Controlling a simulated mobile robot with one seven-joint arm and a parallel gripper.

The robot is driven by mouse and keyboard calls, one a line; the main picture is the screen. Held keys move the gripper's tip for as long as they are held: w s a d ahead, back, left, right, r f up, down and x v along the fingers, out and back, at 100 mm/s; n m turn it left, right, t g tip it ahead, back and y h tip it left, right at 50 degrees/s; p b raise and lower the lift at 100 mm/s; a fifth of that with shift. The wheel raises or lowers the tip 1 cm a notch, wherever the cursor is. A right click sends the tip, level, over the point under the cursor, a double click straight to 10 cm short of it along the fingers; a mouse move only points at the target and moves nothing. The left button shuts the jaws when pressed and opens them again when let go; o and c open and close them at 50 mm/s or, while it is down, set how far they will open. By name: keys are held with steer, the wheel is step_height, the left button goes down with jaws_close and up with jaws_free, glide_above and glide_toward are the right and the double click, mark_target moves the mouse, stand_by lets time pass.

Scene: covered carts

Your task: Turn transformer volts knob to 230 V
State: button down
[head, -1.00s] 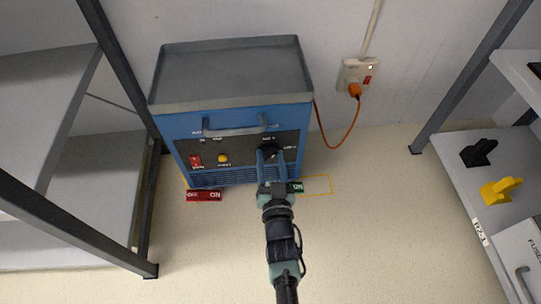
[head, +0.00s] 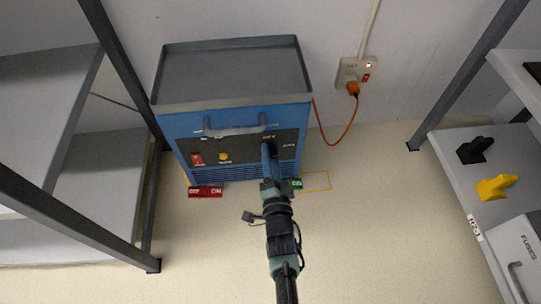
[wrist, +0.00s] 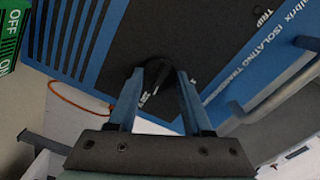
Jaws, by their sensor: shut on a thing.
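The blue isolating transformer (head: 230,122) stands against the wall, with a black front panel. Its dark round volts knob (wrist: 157,74) shows between my fingertips in the wrist view, beside partly hidden white markings. My gripper (wrist: 158,82) is shut on the knob, one blue finger on each side. In the head view my gripper (head: 268,150) reaches the right part of the panel and covers most of the knob. I cannot read which voltage the knob points to.
A red switch (head: 197,159) and a yellow lamp or button (head: 223,156) sit left on the panel. A handle (head: 235,131) juts out above. Red (head: 205,191) and green (head: 296,183) ON/OFF tags lie below. An orange cord (head: 338,137) runs to the wall socket (head: 352,73). Shelves flank both sides.

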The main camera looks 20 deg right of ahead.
steer(key=shift+m, duration=0.8)
steer(key=shift+c, duration=1.6)
jaws_free()
steer(key=p+v, duration=0.5)
steer(key=v, duration=0.8)
steer(key=shift+p, duration=0.4)
